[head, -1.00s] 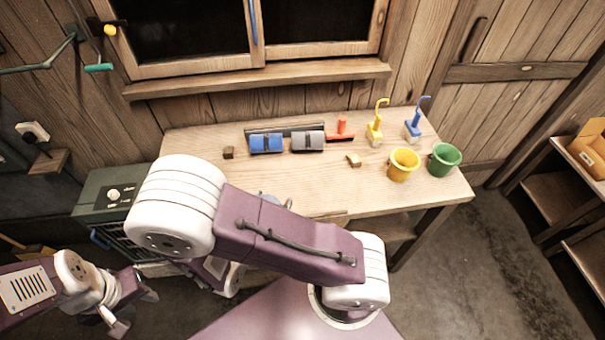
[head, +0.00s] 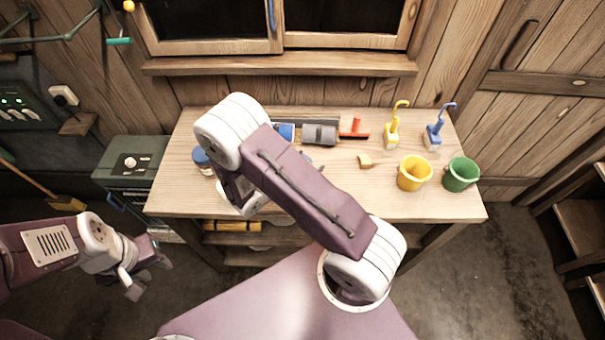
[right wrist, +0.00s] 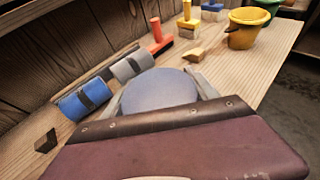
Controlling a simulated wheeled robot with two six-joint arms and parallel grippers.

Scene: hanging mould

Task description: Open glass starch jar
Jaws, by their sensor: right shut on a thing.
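My right gripper (right wrist: 160,84) is shut on a round, pale-blue lid-like disc (right wrist: 158,92), with a finger at each side of it in the right wrist view. Whether a jar hangs under the disc is hidden. In the head view my right arm covers most of this gripper. A small jar with a blue top (head: 201,158) stands at the left of the table in the head view, partly behind my right arm. I cannot tell whether it is the starch jar. My left gripper (head: 150,277) is empty, its fingers apart, low at the left, away from the table.
On the wooden table (head: 440,205) stand a yellow bucket (head: 414,173) and a green bucket (head: 461,174). Blue and grey rolls (head: 319,134), a red-handled tool (head: 355,128) and a small wooden block (head: 364,160) lie behind. The window sill (head: 280,66) is above.

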